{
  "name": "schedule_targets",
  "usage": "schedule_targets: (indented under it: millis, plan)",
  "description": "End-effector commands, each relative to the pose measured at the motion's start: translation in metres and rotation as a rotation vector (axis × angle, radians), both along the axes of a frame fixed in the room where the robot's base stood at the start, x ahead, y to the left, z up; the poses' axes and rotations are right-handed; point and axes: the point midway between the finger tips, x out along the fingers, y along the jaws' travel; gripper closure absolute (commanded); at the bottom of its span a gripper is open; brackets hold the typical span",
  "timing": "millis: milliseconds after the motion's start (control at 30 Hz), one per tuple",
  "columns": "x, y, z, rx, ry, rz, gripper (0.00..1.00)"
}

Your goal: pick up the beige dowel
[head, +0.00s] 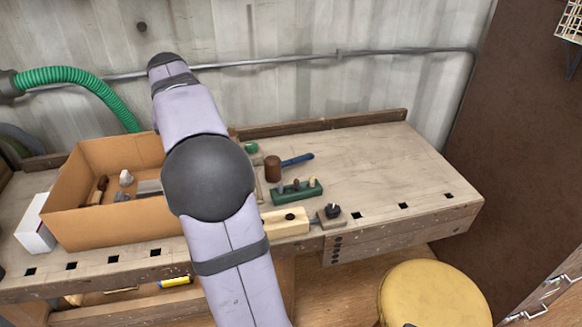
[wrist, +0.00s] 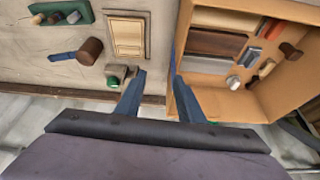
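A beige dowel (head: 312,183), apparently the light peg at the right end, stands in a small green block (head: 300,194) on the workbench in the head view. Two other pegs, one brown and one greyish, stand in the same block. In the wrist view the block (wrist: 76,7) is at the top left, with the beige dowel (wrist: 38,18) at its left end. My gripper (wrist: 159,72) has its two blue fingers apart with nothing between them. It is over the bench beside the cardboard box, well away from the block. In the head view my arm hides the gripper.
An open cardboard box (head: 95,228) with several tools stands on the left. A mallet (head: 273,169) with a blue handle lies behind the green block. A small green-topped object (wrist: 119,74) is near the left finger. The bench's right side (head: 400,165) is clear.

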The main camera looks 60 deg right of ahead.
Motion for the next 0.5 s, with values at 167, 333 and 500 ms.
schedule_targets:
  millis: [167,333,500]
  plan:
    - [-0.079,-0.096,-0.028,0.039,0.029,-0.515,0.65]
    - [-0.149,-0.148,-0.054,0.039,0.028,-0.886,0.65]
    - [-0.194,-0.171,-0.070,0.029,0.019,-1.100,0.65]
